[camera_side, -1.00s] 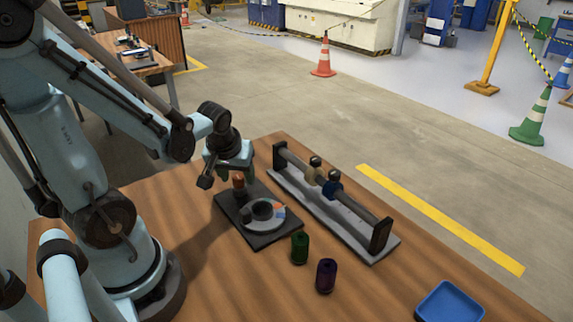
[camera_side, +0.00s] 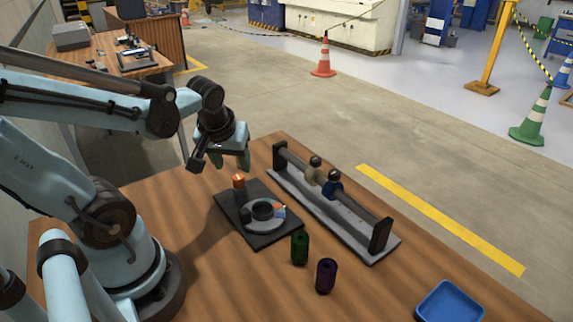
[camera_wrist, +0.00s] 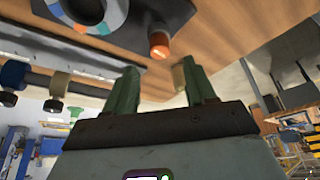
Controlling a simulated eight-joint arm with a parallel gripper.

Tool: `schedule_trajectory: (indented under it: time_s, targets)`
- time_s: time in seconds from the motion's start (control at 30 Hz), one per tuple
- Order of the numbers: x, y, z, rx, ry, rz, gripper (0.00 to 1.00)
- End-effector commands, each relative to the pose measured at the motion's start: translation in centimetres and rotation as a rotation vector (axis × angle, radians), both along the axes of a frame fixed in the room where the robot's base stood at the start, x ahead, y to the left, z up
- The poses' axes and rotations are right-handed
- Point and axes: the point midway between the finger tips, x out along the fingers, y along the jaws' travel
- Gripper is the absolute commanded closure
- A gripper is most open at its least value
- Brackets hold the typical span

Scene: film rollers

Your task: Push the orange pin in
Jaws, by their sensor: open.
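The orange pin (camera_side: 239,181) stands upright at the back corner of a dark square base plate (camera_side: 235,211), beside a grey ring (camera_side: 264,214) with orange and blue marks. In the wrist view the orange pin (camera_wrist: 159,46) shows above and between the fingers, apart from them. My gripper (camera_side: 231,163) is above and behind the pin and touches nothing. Its two green fingers (camera_wrist: 160,88) are spread, with nothing between them.
A rail stand (camera_side: 330,203) with a tan and a blue roller (camera_side: 332,187) lies right of the plate. A green roller (camera_side: 299,247) and a purple roller (camera_side: 326,275) stand in front. A blue tray (camera_side: 450,302) sits at the front right. The table between them is clear.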

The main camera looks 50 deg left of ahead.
Motion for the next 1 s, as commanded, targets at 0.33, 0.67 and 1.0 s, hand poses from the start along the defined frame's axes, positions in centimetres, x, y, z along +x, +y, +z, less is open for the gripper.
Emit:
schedule_trajectory:
  time_s: [0.33,0.67,1.0]
  targets:
    - [-1.0,-1.0,3.3,0.001,0.001,-0.001,0.45]
    - [-1.7,-1.7,5.6,0.000,0.000,-0.001,0.45]
    - [-1.8,-1.7,5.9,0.000,0.000,0.000,0.45]
